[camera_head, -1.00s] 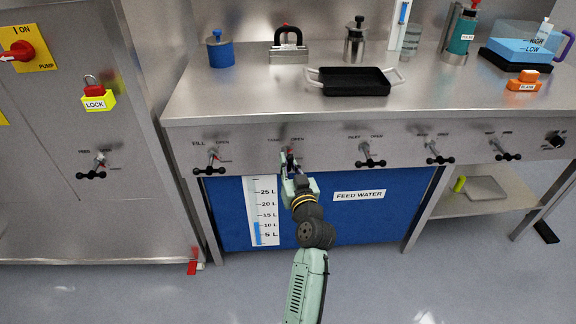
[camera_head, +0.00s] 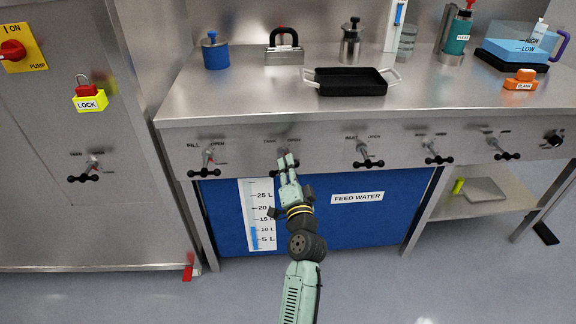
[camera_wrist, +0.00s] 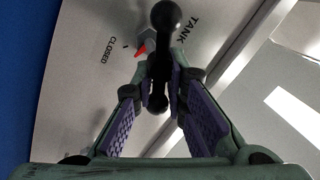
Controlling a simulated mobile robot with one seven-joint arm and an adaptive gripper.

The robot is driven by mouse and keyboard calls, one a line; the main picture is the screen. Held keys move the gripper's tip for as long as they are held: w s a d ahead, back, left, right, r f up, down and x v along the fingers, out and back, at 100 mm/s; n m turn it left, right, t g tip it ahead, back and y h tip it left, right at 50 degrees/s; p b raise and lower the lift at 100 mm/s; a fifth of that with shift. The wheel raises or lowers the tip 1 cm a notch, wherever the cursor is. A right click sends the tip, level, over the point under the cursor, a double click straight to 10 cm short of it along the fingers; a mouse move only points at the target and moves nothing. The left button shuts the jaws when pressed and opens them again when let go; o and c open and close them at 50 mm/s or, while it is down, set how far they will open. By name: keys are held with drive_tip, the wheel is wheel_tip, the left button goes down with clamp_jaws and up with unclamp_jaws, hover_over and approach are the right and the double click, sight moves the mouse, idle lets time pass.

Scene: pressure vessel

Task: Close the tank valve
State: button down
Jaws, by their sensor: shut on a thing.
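The tank valve has a black bar handle with ball ends (camera_wrist: 163,55), with a red pointer (camera_wrist: 141,50) beside it. The "TANK" label shows at the upper right of the wrist view and "CLOSED" at the upper left. The pointer lies between them, its tip towards the "CLOSED" side. My gripper (camera_wrist: 157,78) is shut on the handle, with a purple-padded finger on each side of it. In the head view my gripper (camera_head: 287,163) is at the second valve from the left on the bench front and hides most of the handle.
The fill valve (camera_head: 207,162) is to the left and the inlet valve (camera_head: 365,154) to the right on the same panel. The blue feed-water tank (camera_head: 345,222) is below. A black tray (camera_head: 350,89) stands on the bench above.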

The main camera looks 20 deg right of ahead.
drive_tip(key=m, duration=0.2)
drive_tip(key=m+h+p, duration=0.1)
drive_tip(key=m, duration=0.1)
drive_tip(key=shift+a+f, duration=0.2)
drive_tip(key=shift+f+m+h+p, duration=0.15)
drive_tip(key=shift+m+h+p, duration=0.25)
drive_tip(key=shift+m+p, duration=0.8)
drive_tip(key=shift+w+f+m, duration=0.1)
drive_tip(key=shift+m, duration=0.4)
drive_tip(key=c, duration=1.7)
unclamp_jaws()
drive_tip(key=shift+o, duration=0.2)
drive_tip(key=shift+d, duration=0.15)
drive_tip(key=v, duration=0.7)
drive_tip(key=shift+s, duration=0.3)
